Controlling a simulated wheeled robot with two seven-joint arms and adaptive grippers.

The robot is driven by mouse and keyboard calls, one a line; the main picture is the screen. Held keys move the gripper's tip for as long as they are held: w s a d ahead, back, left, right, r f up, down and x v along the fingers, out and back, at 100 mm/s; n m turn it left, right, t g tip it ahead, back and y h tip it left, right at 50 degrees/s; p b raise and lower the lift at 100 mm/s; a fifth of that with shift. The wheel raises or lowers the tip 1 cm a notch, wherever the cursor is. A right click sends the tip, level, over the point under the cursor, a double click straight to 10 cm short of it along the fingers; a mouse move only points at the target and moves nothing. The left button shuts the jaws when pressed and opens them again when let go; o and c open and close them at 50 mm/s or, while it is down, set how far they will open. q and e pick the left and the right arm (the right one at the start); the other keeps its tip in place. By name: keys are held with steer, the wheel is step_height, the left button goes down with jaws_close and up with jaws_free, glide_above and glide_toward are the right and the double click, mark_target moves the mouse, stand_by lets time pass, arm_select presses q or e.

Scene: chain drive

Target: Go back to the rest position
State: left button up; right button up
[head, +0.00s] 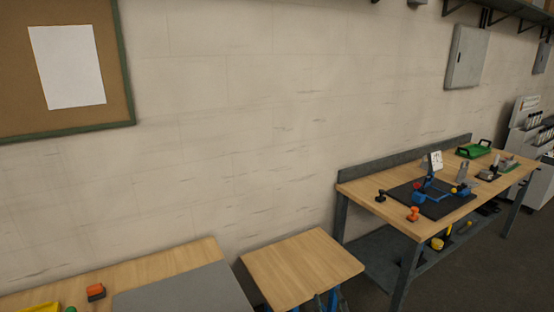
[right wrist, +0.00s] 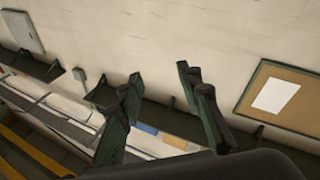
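My right gripper (right wrist: 160,80) shows in the right wrist view, with its dark green and black fingers spread apart. It is open and nothing is between the fingers. Behind it are the pale wall and a dark shelf edge, and it touches nothing that I can see. I cannot make out either gripper in the head view. My left gripper is in neither view.
A workbench (head: 358,190) at the right carries a dark mat (head: 437,207) with blue parts and a green tray (head: 474,150). A small wooden table (head: 300,268) and a bench with a grey mat (head: 185,291) stand in front. A corkboard (right wrist: 296,93) hangs on the wall.

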steer(key=s+d+f+m+g+h, duration=0.2)
steer(key=s+d+f+g, duration=0.25)
steer(key=d+f, duration=0.55)
steer(key=s+d+f+m+g+h, duration=0.25)
steer(key=s+d+f+g, duration=0.35)
steer(key=f, duration=0.8)
steer(key=s+d+f+g, duration=0.3)
steer(key=s+f, duration=0.4)
steer(key=s, duration=0.5)
steer(key=s+d+f+g, duration=0.35)
steer(key=s+f, duration=0.45)
steer(key=s, duration=0.3)
steer(key=s+a+f+g+y, duration=0.1)
steer(key=s+f, duration=0.1)
steer(key=f, duration=1.4)
steer(key=s+a+f+g+y, duration=0.1)
steer(key=s+f, duration=0.1)
steer(key=f, duration=1.3)
steer(key=s+f, duration=1.5)
steer(key=s, duration=0.4)
steer(key=shift+a+f+n+g, duration=0.15)
steer(key=shift+f+n+g, duration=0.1)
steer(key=shift+n+g, duration=0.2)
steer(key=shift+c, duration=0.2)
